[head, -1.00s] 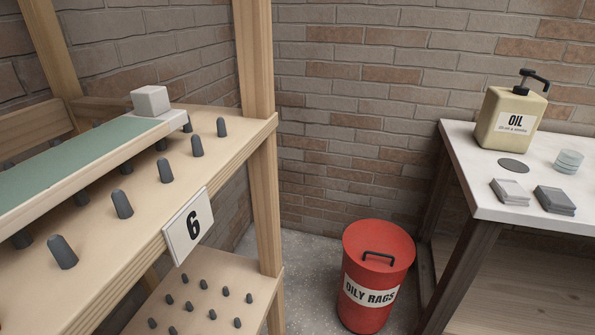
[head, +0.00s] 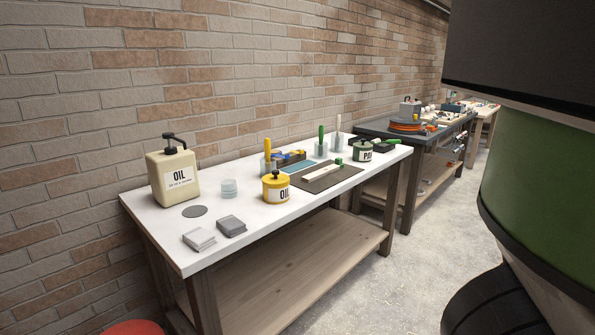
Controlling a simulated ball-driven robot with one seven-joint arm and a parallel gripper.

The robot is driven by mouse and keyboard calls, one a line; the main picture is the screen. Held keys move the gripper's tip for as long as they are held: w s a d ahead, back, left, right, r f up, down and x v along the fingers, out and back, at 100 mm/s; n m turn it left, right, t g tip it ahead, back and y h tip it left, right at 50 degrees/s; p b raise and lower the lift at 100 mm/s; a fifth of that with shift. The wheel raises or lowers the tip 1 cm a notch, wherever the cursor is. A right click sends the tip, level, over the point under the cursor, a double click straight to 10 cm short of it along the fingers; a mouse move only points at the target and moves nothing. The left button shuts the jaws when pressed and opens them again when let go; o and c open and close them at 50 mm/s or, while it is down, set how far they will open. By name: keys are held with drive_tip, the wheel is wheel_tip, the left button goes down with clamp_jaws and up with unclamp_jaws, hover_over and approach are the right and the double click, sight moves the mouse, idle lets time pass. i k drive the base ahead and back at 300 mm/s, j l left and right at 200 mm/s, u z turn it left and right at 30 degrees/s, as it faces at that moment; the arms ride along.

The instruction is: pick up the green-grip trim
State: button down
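On the white workbench (head: 240,257), a thin upright tool with a green handle (head: 321,138) stands in a clear cup (head: 321,150). A small green piece (head: 338,161) also shows at the end of a pale strip (head: 322,172) on a dark mat (head: 335,182). I cannot tell for sure which of these is the green-grip trim. My gripper is not in view.
Concrete floor (head: 420,240) is clear in front. A large green and black body (head: 540,170) fills the right.

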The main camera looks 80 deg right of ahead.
sight(314, 176)
drive_tip(key=k+z, duration=0.1)
drive_tip(key=z, duration=2)
